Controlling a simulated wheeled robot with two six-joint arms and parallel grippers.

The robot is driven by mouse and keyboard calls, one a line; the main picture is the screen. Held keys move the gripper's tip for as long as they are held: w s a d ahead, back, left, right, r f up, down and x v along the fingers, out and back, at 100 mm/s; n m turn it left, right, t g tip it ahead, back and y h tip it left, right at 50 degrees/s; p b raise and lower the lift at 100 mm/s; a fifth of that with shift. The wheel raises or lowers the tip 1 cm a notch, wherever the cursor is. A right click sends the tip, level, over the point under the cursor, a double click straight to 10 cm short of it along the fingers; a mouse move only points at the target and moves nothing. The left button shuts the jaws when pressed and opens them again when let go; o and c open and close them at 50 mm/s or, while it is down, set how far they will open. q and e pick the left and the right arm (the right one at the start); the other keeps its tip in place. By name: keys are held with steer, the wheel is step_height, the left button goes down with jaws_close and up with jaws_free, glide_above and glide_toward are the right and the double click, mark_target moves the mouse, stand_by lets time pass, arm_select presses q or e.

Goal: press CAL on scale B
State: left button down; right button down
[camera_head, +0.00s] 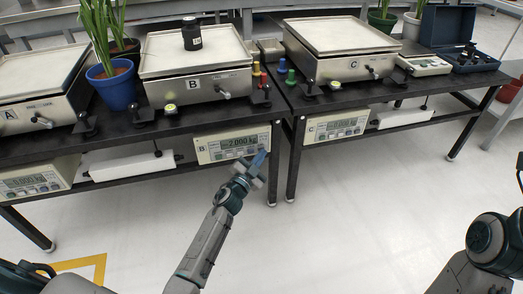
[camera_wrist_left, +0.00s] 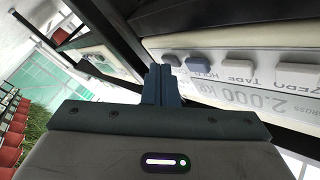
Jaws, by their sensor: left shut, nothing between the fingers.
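Scale B (camera_head: 190,85) stands on the bench with a black weight (camera_head: 192,38) on its pan. Its display panel (camera_head: 232,146) hangs under the bench edge and reads about 2.000 kg; a sign before the digits is unclear. My left gripper (camera_head: 261,157) is shut and empty, its tips at the right end of this panel. Upside-down labels ZERO, TARE and HOLD show; the fingers partly hide the end label. I cannot tell whether they touch the button.
Scale A (camera_head: 35,85) is at left and scale C (camera_head: 335,60) at right, with C's panel (camera_head: 336,126) below. A blue pot (camera_head: 114,88) stands by scale B. Small coloured weights (camera_head: 290,77) stand between B and C. The floor before the benches is clear.

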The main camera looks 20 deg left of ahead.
arm_select(q)
steer(key=shift+s, duration=0.1)
stand_by(0.3)
steer(key=shift+s+d+p, duration=0.3)
steer(key=shift+s+d, duration=0.15)
steer(key=shift+s, duration=0.15)
steer(key=shift+s+d+p, duration=0.4)
steer(key=shift+s+d, duration=0.3)
steer(key=shift+s, duration=0.35)
steer(key=shift+s+d+p, duration=0.35)
steer(key=shift+s+d, duration=0.35)
steer(key=shift+s, duration=0.3)
steer(key=shift+r, duration=0.1)
